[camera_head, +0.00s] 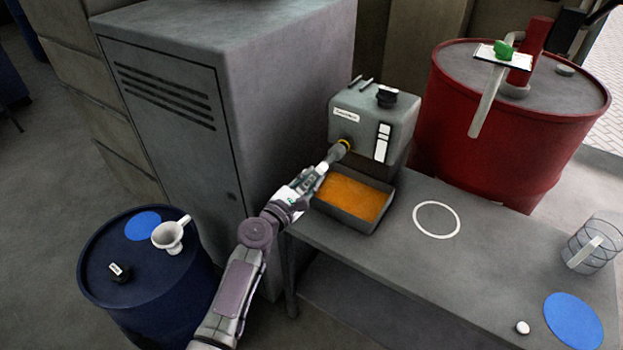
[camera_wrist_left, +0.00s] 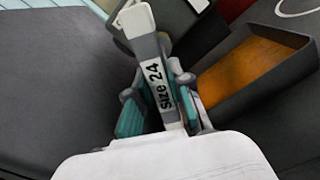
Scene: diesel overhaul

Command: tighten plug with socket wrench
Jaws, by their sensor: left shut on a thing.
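My left gripper (camera_head: 303,186) is shut on the socket wrench (camera_head: 325,165), whose grey handle, marked "Size 24" (camera_wrist_left: 157,85), shows between the teal finger pads in the left wrist view. The wrench points up and right to the front of the grey tank (camera_head: 365,128). Its dark socket end (camera_head: 338,151) is at a yellow ring (camera_head: 346,144) low on the tank's front face. The plug itself is hidden behind the socket, so I cannot tell how fully it is seated. My right gripper is not in view.
A tray of orange liquid, with its grey wall (camera_head: 355,219), sits below the wrench on the grey bench (camera_head: 420,270). A grey cabinet (camera_head: 175,90) stands left, a red drum (camera_head: 450,140) behind right.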

